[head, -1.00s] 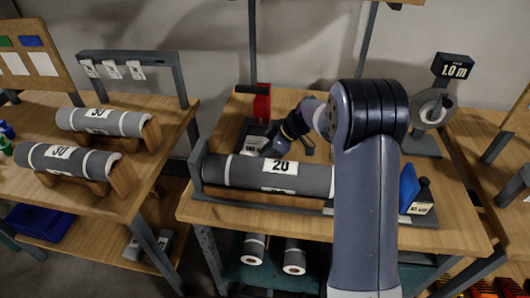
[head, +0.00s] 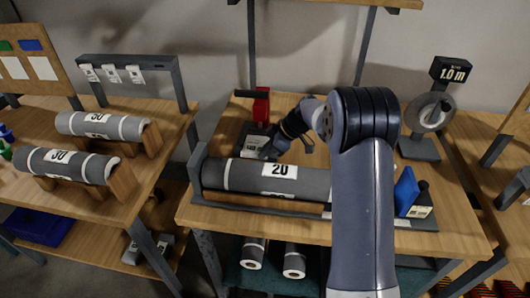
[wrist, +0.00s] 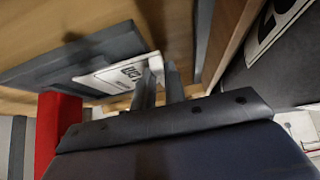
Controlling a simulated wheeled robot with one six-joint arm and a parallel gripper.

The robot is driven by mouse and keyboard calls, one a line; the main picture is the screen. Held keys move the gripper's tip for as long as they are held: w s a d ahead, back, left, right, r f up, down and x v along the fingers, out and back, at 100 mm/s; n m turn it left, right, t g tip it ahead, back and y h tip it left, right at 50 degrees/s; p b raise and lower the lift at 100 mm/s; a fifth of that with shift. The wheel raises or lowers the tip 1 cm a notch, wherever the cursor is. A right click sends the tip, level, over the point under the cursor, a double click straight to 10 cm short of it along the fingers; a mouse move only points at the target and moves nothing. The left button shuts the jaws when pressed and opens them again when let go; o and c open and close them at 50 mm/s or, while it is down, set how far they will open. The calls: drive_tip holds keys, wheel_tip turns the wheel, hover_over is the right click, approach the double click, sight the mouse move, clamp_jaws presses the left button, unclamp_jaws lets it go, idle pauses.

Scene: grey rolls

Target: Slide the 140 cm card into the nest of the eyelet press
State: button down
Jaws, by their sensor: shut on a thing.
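The 140 cm card is a small white card with black print; in the wrist view the card (wrist: 118,76) lies flat over the end of a grey slab. My gripper (wrist: 158,78) is shut on the card's near edge. In the head view the card (head: 256,142) shows small, at the front of the eyelet press (head: 261,106), which has a red upright and a dark base. My gripper (head: 268,152) is low beside it, partly hidden behind the roll. The red part (wrist: 57,130) stands at left in the wrist view. I cannot tell how deep the card sits in the nest.
A grey roll marked 20 (head: 265,178) lies in a cradle just in front of the press. A blue plate (head: 405,190) and a 1.0 m gauge (head: 430,112) stand to the right. More rolls (head: 70,163) lie on the left table. The bench behind my arm is mostly clear.

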drive_tip(key=shift+w+d, duration=0.2)
drive_tip(key=shift+w, duration=0.95)
drive_tip(key=shift+w+d, duration=0.1)
drive_tip(key=shift+w, duration=0.4)
drive_tip(key=c, duration=1.4)
unclamp_jaws()
drive_tip(key=shift+r, duration=0.1)
drive_tip(key=v, duration=1)
drive_tip(key=shift+s+d+r, duration=0.1)
drive_tip(key=shift+d+r, duration=0.1)
drive_tip(key=shift+d, duration=0.05)
